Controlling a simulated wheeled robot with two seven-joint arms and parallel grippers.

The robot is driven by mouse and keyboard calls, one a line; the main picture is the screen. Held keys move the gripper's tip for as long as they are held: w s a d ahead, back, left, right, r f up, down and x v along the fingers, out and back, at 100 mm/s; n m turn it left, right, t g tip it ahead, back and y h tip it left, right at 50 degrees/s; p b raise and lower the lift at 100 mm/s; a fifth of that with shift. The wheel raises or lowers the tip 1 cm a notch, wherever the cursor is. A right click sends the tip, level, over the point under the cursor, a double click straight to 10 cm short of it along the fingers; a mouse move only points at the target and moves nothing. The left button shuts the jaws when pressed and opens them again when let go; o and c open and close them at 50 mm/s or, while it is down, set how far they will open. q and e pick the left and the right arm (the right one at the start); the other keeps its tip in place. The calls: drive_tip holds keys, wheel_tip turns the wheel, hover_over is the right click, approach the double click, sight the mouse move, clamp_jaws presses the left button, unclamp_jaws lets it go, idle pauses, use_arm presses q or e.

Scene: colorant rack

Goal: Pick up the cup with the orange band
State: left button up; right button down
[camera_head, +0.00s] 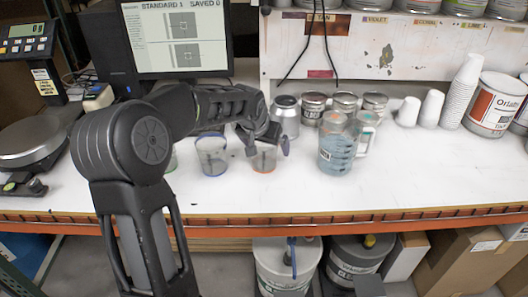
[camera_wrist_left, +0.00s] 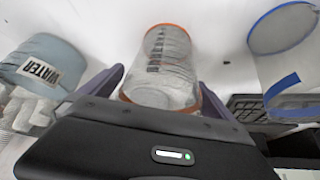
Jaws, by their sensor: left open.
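The clear cup with the orange band (camera_head: 263,160) stands on the white bench, its orange ring low near the bench. My left gripper (camera_head: 267,146) comes down over it from the left, open, with a finger on either side of the cup. My right gripper is not in view.
A blue-banded cup (camera_head: 212,157) stands just left, and it shows in the left wrist view (camera_wrist_left: 284,30). A water jug (camera_head: 338,150) stands to the right. Metal cans (camera_head: 286,116) line the back. A monitor (camera_head: 178,38) is behind; bench room is free at front right.

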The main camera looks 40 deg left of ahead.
use_arm(q)
drive_tip(key=shift+c, duration=0.2)
drive_tip(key=c, duration=1.2)
